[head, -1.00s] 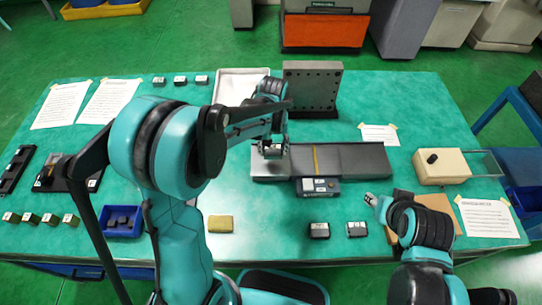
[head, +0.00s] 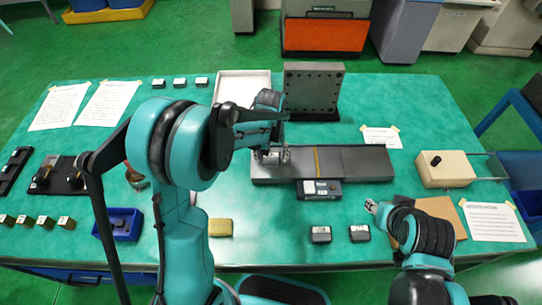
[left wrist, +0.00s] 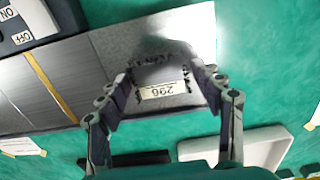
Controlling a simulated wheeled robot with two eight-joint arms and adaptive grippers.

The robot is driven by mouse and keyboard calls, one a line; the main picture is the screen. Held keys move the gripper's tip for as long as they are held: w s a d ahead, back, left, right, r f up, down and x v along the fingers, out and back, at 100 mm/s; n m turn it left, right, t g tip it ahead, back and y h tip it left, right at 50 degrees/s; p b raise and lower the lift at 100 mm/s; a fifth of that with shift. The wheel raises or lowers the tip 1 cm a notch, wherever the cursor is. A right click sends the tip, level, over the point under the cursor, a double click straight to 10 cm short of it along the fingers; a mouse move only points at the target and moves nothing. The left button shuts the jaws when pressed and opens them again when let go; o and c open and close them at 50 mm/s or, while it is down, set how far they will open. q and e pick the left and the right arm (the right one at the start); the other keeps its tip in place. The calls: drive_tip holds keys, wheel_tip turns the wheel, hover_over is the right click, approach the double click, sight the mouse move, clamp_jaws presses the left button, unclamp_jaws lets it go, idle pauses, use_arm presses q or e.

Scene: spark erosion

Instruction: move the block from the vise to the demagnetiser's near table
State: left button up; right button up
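The demagnetiser is a long grey plate (head: 350,163) with a yellow stripe and a control box (head: 318,189) at its front. My left gripper (head: 272,156) is low over the plate's left end. In the left wrist view a shiny grey block (left wrist: 163,72) with a label reading 296 is at that end of the plate. The fingers (left wrist: 165,85) stand on either side of it, with what look like narrow gaps. My right gripper (head: 371,206) is over the front right of the table; its fingers are too small to judge. I cannot make out the vise; my left arm hides part of the table.
An upright drilled plate (head: 313,88) and a white tray (head: 233,82) stand behind the demagnetiser. Two small blocks (head: 321,234) (head: 359,233) and a yellowish pad (head: 220,227) lie in front. A blue bin (head: 118,224) is front left; a cream box (head: 444,168) is right.

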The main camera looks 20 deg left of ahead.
sight(271, 158)
use_arm(q)
drive_tip(key=shift+r, duration=0.15)
drive_tip(key=shift+r+p, duration=0.3)
drive_tip(key=shift+r, duration=0.05)
wheel_tip(271, 158, up, 11)
drive_tip(key=p, duration=0.4)
drive_tip(key=s+a+r+m+t, duration=0.1)
drive_tip(key=s+r+t, duration=0.2)
drive_tip(key=s, duration=0.5)
drive_tip(key=s+a+r+m+t, duration=0.1)
drive_tip(key=s+r+m+t, duration=0.1)
drive_tip(key=s, duration=0.7)
drive_tip(key=shift+a+r+t, duration=0.4)
drive_tip(key=shift+r+t, duration=0.05)
drive_tip(key=shift+t, duration=0.65)
drive_tip(key=shift+f+b, duration=0.1)
drive_tip(key=shift+b, duration=0.25)
drive_tip(key=shift+f+b, duration=0.6)
drive_tip(key=shift+b, duration=0.05)
